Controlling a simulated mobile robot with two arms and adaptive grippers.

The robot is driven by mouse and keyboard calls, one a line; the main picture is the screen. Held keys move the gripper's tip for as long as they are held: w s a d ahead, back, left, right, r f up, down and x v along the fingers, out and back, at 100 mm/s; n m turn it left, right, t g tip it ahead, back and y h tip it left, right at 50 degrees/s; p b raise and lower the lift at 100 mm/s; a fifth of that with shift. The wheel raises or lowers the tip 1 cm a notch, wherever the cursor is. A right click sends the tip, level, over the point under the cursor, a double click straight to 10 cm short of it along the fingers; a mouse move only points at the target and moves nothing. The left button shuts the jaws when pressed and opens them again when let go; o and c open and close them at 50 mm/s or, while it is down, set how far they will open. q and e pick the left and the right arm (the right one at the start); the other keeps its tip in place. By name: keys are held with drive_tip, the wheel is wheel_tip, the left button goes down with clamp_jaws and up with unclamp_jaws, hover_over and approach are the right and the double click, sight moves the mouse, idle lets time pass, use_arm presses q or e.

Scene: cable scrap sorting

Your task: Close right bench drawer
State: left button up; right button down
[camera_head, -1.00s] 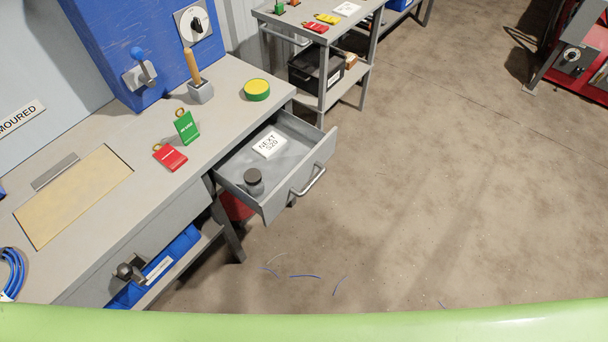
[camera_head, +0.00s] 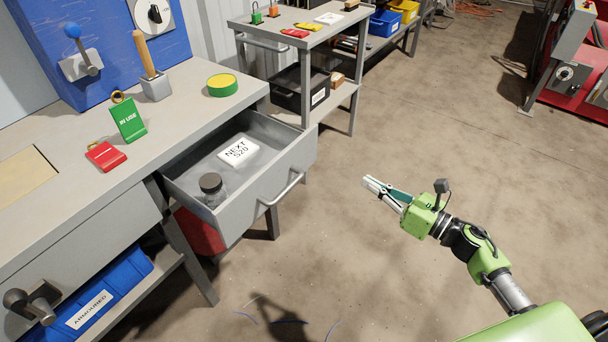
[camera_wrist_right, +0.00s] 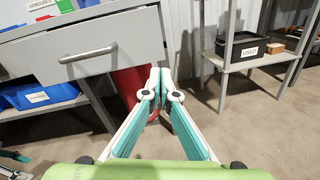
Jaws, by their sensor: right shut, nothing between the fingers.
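The right bench drawer (camera_head: 262,192) is pulled out from the grey bench, in the middle of the head view. Inside lie a white card reading NEXT S20 (camera_head: 239,150) and a small dark-lidded jar (camera_head: 212,188). Its front has a bar handle (camera_head: 283,190). My right gripper (camera_head: 368,182) is shut and empty, apart from the drawer and to the right of its handle. In the right wrist view the shut fingertips (camera_wrist_right: 160,72) point ahead, and the drawer front (camera_wrist_right: 85,48) with its handle is at upper left.
The bench top (camera_head: 180,110) holds a green IN USE tag (camera_head: 128,120), a red tag (camera_head: 106,156) and a yellow-green tape roll (camera_head: 222,86). A red bin (camera_head: 200,232) stands below the drawer. A grey side table (camera_head: 300,22) stands behind.

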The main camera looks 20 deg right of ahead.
drive_tip(key=a+r+n+g+y, duration=0.1)
drive_tip(key=a+r+n+y, duration=0.1)
drive_tip(key=n, duration=0.2)
approach(307, 153)
drive_tip(key=x, duration=0.6)
drive_tip(key=shift+w+a, duration=0.25)
use_arm(q)
drive_tip(key=shift+s+f, duration=0.25)
drive_tip(key=shift+f, duration=0.5)
use_arm(e)
drive_tip(key=shift+w+a, duration=0.15)
drive_tip(key=shift+w, duration=0.1)
